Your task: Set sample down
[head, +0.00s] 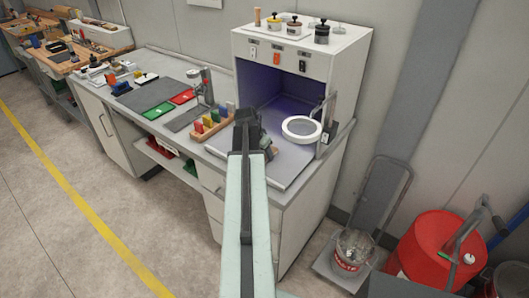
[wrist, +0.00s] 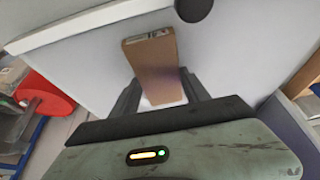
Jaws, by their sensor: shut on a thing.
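A tan, brown-sided block (wrist: 152,58), which I take to be the sample, stands between the two dark fingers of my gripper (wrist: 163,88) in the wrist view. My gripper is shut on it. A dark-marked end shows at its top and a small white patch at its lower end. In the head view my gripper (head: 250,125) is over the bench at the front left of the white booth (head: 347,75). My arm hides the held block there, and its gap to the surface cannot be told.
A white ring with a mesh (head: 301,128) is at the right of the booth opening. A wooden rack of coloured blocks (head: 211,128) stands close left of my gripper. Green (head: 158,111) and red (head: 183,97) trays lie farther left. Jars stand on the booth top.

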